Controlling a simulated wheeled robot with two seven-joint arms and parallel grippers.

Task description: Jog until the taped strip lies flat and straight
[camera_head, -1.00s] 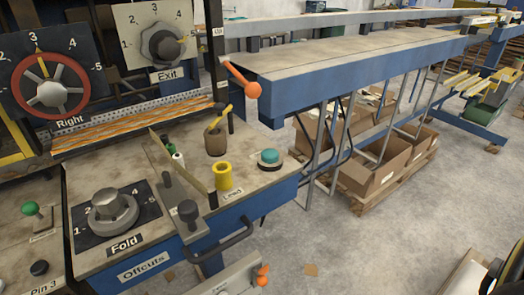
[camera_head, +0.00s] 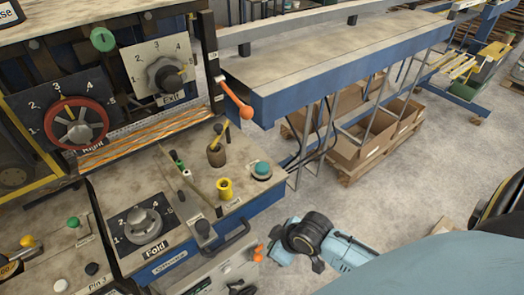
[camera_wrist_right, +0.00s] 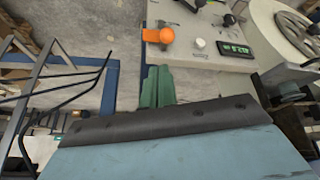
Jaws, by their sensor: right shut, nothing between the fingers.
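An orange-striped band (camera_head: 140,137) runs slanting under the dials in the head view. I cannot tell if it is the taped strip or whether it lies flat. A teal button (camera_head: 262,169) sits at the right end of the control bench; no jog label is readable. My right gripper (camera_head: 274,248) is low in front of the bench, near an orange-knobbed lever (camera_head: 258,255). In the right wrist view its green fingers (camera_wrist_right: 158,78) are together and empty, apart from the orange knob (camera_wrist_right: 166,36). My left gripper is out of view.
An orange-ended lever (camera_head: 236,100) sticks out by the long table (camera_head: 330,60). Cardboard boxes (camera_head: 365,140) stand beneath.

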